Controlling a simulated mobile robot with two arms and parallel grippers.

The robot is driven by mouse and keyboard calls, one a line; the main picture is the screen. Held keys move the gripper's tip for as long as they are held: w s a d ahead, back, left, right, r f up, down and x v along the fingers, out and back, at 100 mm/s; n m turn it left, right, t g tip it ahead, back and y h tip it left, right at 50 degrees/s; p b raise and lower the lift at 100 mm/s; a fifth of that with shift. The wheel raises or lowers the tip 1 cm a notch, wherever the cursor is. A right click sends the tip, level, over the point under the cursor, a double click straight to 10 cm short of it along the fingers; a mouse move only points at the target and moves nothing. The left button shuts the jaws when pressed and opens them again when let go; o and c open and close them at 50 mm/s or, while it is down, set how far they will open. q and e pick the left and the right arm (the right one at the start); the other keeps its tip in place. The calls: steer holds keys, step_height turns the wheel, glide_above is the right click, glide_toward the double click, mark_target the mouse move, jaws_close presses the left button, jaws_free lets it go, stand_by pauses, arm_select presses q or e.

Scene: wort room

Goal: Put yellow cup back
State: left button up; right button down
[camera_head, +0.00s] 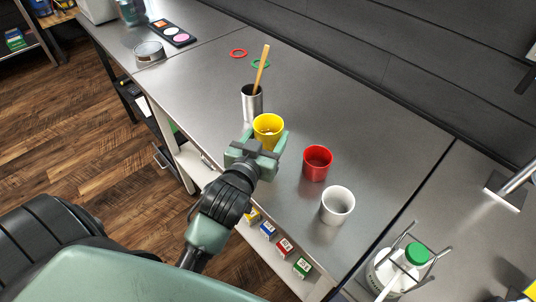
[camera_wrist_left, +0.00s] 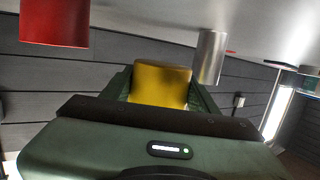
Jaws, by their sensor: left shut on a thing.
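The yellow cup (camera_head: 268,124) is upright at the metal table, between the silver canister and the red cup. My left gripper (camera_head: 267,139) is shut on it, with a finger on either side. In the left wrist view the yellow cup (camera_wrist_left: 161,84) sits between the fingers of my left gripper (camera_wrist_left: 160,92). The picture does not show clearly whether the cup's base touches the table. The red cup (camera_head: 317,164) stands to the right, and the white cup (camera_head: 337,206) stands nearer and farther right. My right gripper is not in view.
A silver canister (camera_head: 252,104) with a wooden stick stands just behind the yellow cup. Red (camera_head: 238,53) and green (camera_head: 261,64) rings lie farther back. A white bottle with a green cap (camera_head: 416,254) is in a rack at lower right. The table's back right is clear.

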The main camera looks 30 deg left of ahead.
arm_select(q)
step_height(320, 180, down, 2)
steer(key=shift+f, duration=0.1)
step_height(320, 180, down, 4)
steer(key=shift+f, duration=0.2)
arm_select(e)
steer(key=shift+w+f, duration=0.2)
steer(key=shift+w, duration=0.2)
arm_select(q)
steer(key=shift+f+b, duration=0.1)
steer(key=shift+b, duration=0.2)
steer(key=o, duration=1.4)
steer(key=shift+f, duration=0.1)
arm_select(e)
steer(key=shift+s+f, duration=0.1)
